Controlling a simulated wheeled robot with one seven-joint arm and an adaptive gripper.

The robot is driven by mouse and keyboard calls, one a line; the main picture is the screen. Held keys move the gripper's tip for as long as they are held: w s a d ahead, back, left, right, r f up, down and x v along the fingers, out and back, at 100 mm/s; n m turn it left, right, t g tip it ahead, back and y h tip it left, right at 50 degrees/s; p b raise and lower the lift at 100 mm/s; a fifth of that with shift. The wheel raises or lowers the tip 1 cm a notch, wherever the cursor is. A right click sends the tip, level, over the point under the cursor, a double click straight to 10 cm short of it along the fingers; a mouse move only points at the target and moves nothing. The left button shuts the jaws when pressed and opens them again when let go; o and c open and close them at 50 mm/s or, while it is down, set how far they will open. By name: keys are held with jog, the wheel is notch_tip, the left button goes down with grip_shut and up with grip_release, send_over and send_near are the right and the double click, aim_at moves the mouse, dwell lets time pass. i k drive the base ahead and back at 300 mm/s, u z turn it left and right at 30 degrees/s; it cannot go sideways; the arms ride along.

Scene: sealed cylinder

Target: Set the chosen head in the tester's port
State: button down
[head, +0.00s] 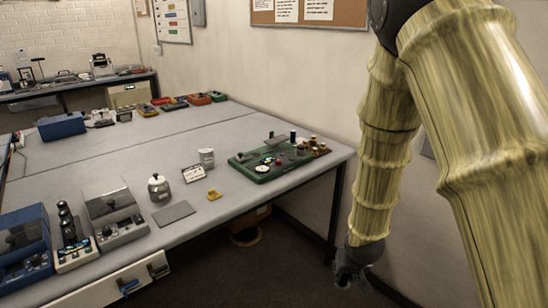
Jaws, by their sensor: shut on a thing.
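My gripper (345,275) is at the lower right, at the end of my hanging arm, beyond the bench's right end and over the dark floor. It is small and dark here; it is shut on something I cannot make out. A green board (246,171) with a white dial, red and dark knobs and a grey bracket lies at the bench's right end; it may be the tester, but I cannot tell. Several small brass-coloured pieces (318,148) stand at its right end. No port can be made out.
Instruments crowd the left front. The bench's middle is clear. A wall is behind my arm.

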aim_at(256, 155)
jog(key=z, duration=0.95)
jog(key=i, duration=1)
jog(key=u, duration=1.9)
